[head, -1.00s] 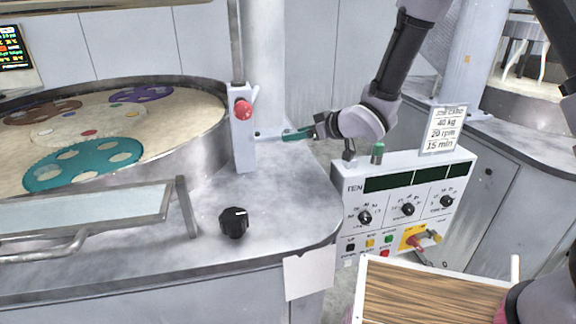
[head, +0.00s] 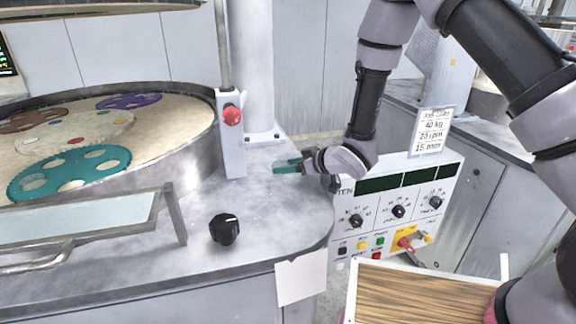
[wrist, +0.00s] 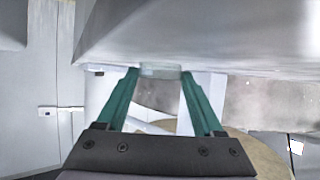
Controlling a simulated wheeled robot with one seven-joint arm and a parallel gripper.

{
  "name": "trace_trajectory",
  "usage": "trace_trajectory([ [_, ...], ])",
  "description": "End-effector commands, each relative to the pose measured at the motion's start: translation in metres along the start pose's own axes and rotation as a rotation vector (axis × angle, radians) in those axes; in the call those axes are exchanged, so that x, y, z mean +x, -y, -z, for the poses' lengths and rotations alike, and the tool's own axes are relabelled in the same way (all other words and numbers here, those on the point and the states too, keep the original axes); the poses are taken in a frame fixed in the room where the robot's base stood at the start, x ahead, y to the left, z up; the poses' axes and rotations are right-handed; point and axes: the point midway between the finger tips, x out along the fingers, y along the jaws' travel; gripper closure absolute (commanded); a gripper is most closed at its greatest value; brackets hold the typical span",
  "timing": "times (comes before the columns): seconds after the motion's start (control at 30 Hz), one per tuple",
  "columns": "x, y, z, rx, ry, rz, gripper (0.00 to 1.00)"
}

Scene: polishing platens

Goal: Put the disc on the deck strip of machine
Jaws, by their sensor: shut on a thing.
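My gripper (head: 285,166) has green fingers and is low over the grey metal deck (head: 275,215) of the machine, right of the post with the red button. In the wrist view my gripper (wrist: 160,75) is shut on a small, pale, see-through disc (wrist: 160,70) held between its fingertips. A grey surface lies just beyond the disc. I cannot tell whether the disc touches it. In the head view the disc is too small or hidden to make out.
A post with a red button (head: 232,115) stands close left of my gripper. A black knob (head: 224,229) sits on the deck's front. The round basin (head: 190,150) holds coloured toothed carriers. A control panel (head: 400,200) and wooden-topped surface (head: 420,295) are at right. Deck between knob and gripper is clear.

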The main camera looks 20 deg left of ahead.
Motion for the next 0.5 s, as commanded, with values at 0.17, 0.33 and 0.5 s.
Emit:
trace_trajectory([
  [0.17, 0.0001, -0.0001, -0.0001, 0.0, 0.0, 0.0, 0.01],
  [0.33, 0.0, -0.0002, 0.0, 0.0, 0.0, 0.0, 0.01],
  [0.5, -0.0052, -0.0012, 0.0033, 0.0, 0.0, -0.002, 0.01],
])
